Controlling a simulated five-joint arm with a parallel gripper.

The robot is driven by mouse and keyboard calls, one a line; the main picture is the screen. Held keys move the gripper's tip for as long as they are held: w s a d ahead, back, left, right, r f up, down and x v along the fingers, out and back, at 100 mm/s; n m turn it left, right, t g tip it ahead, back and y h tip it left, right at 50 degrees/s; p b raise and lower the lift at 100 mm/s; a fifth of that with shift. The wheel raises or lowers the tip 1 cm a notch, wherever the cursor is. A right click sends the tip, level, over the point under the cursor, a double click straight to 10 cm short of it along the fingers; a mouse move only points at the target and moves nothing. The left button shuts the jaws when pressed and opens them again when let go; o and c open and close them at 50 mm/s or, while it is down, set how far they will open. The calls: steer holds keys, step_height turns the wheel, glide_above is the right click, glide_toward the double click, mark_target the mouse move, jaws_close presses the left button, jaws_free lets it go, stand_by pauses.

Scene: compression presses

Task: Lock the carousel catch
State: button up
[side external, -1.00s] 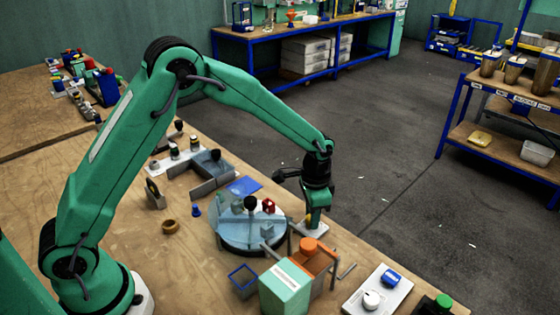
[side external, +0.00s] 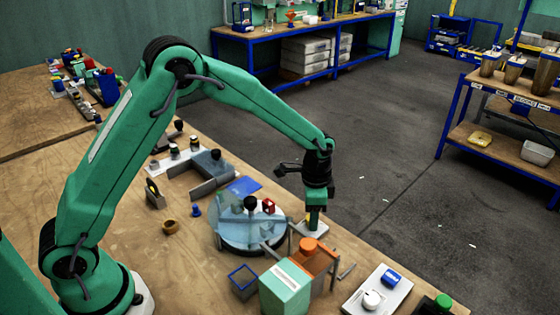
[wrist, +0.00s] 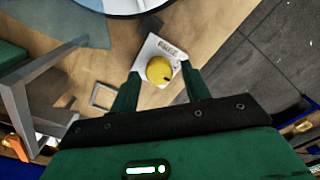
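The carousel (side external: 236,238) is a round, clear-blue topped turntable on the bench in the side external view. Its edge also shows at the top of the wrist view (wrist: 115,6). Right beside it is a small white plate (wrist: 147,50) bearing a yellow round knob (wrist: 159,70) with a dark mark, apparently the catch. Dark lettering on the plate is too small to read surely. My gripper (wrist: 160,71) points down over the plate, one finger on each side of the knob. Gaps show between fingers and knob, so it is open. In the side external view my gripper (side external: 315,224) mostly hides the knob.
An orange-topped press (side external: 309,256) and a pale green box (side external: 285,288) stand close in front of the carousel. A blue-rimmed square tray (side external: 243,278) lies left of them. A white panel (side external: 377,293) with a knob and blue switch is at front right. The bench edge runs close behind the plate.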

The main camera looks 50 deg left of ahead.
steer(key=shift+s, duration=0.1)
stand_by(0.3)
steer(key=shift+r, duration=3.8)
steer(key=s+a+r+n+t, duration=0.35)
steer(key=s+a+r, duration=0.35)
steer(key=s+r, duration=0.5)
steer(key=shift+s+a+r+n+t, duration=0.35)
steer(key=shift+s+a+n, duration=0.5)
steer(key=shift+s, duration=1.45)
steer(key=shift+s+a+r+n+t, duration=0.5)
steer(key=shift+s+n, duration=0.55)
steer(key=shift+s, duration=1.25)
steer(key=shift+s+a+r+n+t, duration=0.25)
steer(key=shift+s+a+n, duration=0.65)
steer(key=shift+s, duration=1.4)
